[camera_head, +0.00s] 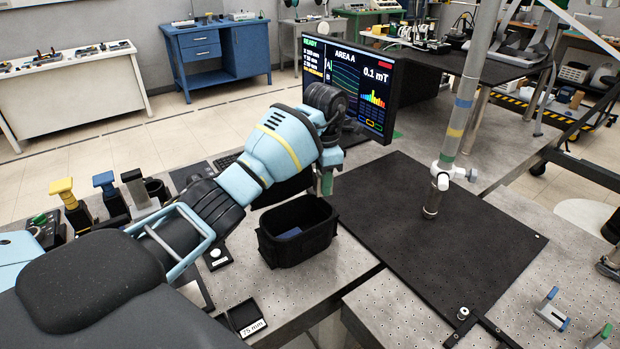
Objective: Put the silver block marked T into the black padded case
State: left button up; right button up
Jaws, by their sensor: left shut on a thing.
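The black padded case (268,247) stands open on the grey perforated bench in the middle of the camera_head view. A small blue patch (290,232) shows on its inside floor. My left arm reaches in from the left, and its gripper (327,178) points down just behind the case's back right rim. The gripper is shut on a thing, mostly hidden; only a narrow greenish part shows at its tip. I cannot make out a silver block or a T mark anywhere. My right gripper is out of view.
A monitor (345,85) stands behind my gripper. A black mat (440,245) with an upright pole (455,120) lies to the right. A small tray labelled 25 mm (247,318) sits in front of the case. Yellow-, blue- and black-topped holders (105,190) stand at left.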

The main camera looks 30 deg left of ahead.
pick_arm(q)
jog(key=n, duration=0.2)
jog(key=a+n, duration=0.1)
jog(key=shift+s+f+n+p, duration=0.3)
jog(key=shift+s+f+p, duration=0.05)
jog(key=shift+s+p, duration=0.05)
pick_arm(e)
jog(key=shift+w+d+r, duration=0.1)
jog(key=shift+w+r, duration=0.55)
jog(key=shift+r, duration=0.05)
pick_arm(q)
jog(key=shift+f, duration=0.2)
jog(key=shift+f, duration=4.95)
jog(key=shift+f+b, duration=0.3)
jog(key=shift+f, duration=1.1)
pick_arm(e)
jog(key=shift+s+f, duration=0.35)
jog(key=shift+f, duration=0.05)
pick_arm(q)
jog(key=o, duration=1.2)
